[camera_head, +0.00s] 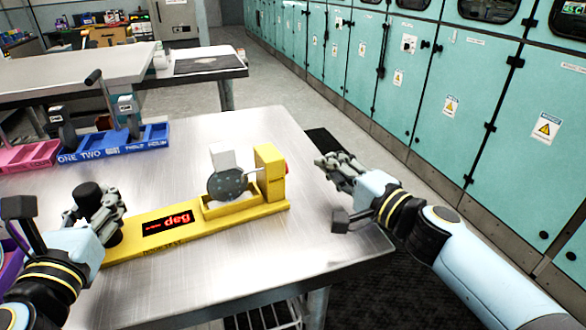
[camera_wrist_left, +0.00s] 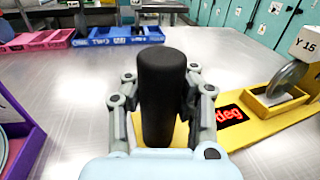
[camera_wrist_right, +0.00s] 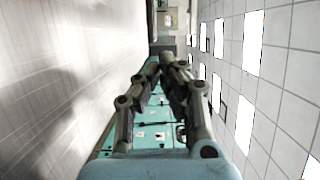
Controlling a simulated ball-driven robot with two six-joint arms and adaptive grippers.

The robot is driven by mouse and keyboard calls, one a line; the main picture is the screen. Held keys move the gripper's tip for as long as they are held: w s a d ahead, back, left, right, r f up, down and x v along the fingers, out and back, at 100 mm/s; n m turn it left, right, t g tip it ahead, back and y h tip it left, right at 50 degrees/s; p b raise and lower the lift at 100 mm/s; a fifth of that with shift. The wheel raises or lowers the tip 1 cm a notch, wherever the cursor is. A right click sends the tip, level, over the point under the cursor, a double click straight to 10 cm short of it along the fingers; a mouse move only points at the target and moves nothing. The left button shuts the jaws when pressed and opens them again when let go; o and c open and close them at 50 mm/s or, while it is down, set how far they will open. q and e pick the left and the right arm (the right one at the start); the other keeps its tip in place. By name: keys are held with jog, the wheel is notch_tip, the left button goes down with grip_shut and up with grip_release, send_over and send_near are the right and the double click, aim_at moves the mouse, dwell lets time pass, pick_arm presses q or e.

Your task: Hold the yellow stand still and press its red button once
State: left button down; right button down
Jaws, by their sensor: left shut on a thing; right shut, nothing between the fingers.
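The yellow stand (camera_head: 225,222) lies along the front of the steel table. It has a red "deg" display (camera_head: 168,222), a tray with a grey disc (camera_head: 228,184) and white block, and an upright yellow post (camera_head: 268,172). The red button (camera_head: 287,168) shows only as a small edge on the post's right side. My left gripper (camera_head: 104,205) is shut around the black upright handle (camera_wrist_left: 162,95) at the stand's left end. My right gripper (camera_head: 338,165) is shut and empty, apart from the post, to its right beyond the table edge. The right wrist view shows its fingers (camera_wrist_right: 165,65) with nothing between them.
A blue tray (camera_head: 115,143) and a pink tray (camera_head: 30,156) stand at the table's left back. A purple bin (camera_wrist_left: 18,145) is at the left. Teal cabinets (camera_head: 440,80) line the right side. The table behind the stand is clear.

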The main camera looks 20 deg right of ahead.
jog(key=shift+w+a, duration=0.15)
jog(key=shift+a, duration=1.95)
jog(key=shift+a, duration=1.05)
jog(key=d, duration=0.4)
jog(key=shift+d, duration=0.3)
jog(key=v, duration=0.9)
jog(key=shift+s, duration=0.4)
